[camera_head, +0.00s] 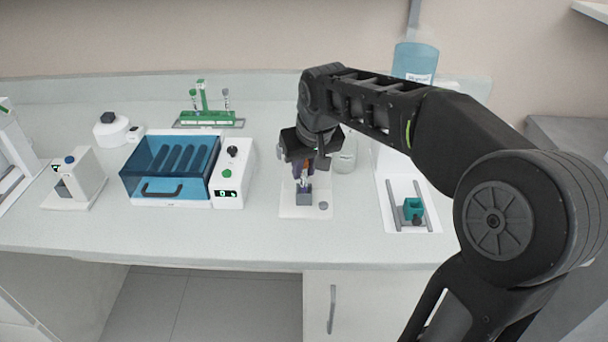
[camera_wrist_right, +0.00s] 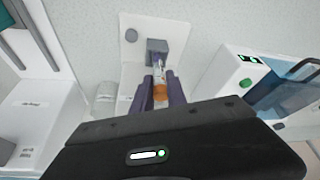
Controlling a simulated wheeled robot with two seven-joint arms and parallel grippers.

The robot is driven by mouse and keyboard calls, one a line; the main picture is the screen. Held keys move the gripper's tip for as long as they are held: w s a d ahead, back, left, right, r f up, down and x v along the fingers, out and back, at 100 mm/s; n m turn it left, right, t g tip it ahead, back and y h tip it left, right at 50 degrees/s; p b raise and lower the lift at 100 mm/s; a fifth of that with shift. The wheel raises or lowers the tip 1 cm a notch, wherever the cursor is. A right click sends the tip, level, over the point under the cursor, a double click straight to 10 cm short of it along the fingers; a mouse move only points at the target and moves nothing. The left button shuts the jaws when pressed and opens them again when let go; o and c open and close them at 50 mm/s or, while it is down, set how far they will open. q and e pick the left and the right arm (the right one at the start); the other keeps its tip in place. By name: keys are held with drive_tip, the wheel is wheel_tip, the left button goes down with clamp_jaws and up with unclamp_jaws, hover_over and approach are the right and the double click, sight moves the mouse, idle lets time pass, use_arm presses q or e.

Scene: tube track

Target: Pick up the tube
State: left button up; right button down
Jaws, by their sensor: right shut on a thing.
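The tube (camera_wrist_right: 160,73) is a thin clear tube with an orange part (camera_wrist_right: 160,92). It sits between the purple fingers of my right gripper (camera_wrist_right: 161,90), which are shut on it. Its far end points at a small grey block (camera_wrist_right: 157,46) on a white base plate (camera_wrist_right: 134,72); I cannot tell whether it is still inside the block. In the head view my right gripper (camera_head: 303,176) hangs fingers-down just above the grey block (camera_head: 304,197), and the tube is mostly hidden there. My left gripper is not in view.
A blue-lidded device (camera_head: 170,168) with a white control box (camera_head: 234,172) stands left of the base plate. A green rack with tubes (camera_head: 208,117) is behind. A glass jar (camera_head: 345,155) is close behind the gripper. A white plate with a teal block (camera_head: 412,208) lies right.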

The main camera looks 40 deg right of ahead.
wheel_tip(320, 180, up, 10)
drive_tip(key=shift+r, duration=0.1)
idle(0.4)
drive_tip(key=shift+d+p, duration=0.1)
drive_tip(key=shift+p, duration=0.2)
